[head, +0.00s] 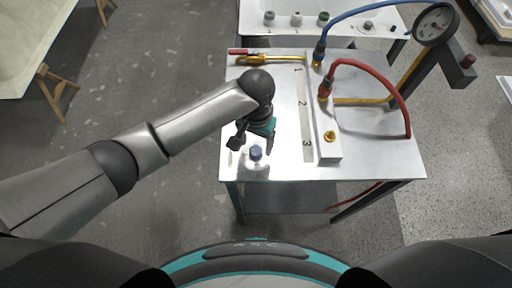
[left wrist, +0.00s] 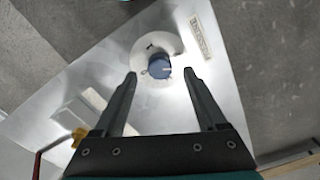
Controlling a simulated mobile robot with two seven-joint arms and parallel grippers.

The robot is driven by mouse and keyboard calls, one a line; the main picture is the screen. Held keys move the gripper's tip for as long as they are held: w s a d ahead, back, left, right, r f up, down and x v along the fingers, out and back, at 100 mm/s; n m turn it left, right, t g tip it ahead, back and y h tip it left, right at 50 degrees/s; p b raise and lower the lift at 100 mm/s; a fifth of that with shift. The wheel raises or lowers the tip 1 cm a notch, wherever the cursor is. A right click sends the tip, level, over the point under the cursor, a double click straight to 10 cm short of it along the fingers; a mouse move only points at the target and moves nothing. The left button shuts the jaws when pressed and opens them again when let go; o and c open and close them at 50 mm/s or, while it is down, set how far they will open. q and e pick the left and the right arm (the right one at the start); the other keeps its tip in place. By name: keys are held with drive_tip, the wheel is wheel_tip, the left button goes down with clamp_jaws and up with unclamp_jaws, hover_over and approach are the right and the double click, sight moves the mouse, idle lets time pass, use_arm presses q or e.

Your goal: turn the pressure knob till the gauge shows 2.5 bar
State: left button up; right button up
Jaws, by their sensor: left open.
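The pressure knob is a small blue knob (head: 256,152) on a round white base near the front left edge of the white table. It also shows in the left wrist view as a blue knob (left wrist: 159,67) with a light mark on top. My left gripper (head: 256,139) is just above and behind it. In the left wrist view the open fingers (left wrist: 160,76) stand either side of the knob, apart from it. The round gauge (head: 435,24) stands on a post at the back right; its reading is too small to tell. My right gripper is not in view.
A red hose (head: 375,66) and a blue hose (head: 350,10) arch behind. A brass torch-like tool (head: 270,59) lies at the back left.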

sight(256, 152)
use_arm(q)
drive_tip(key=shift+f, duration=1.5)
clamp_jaws()
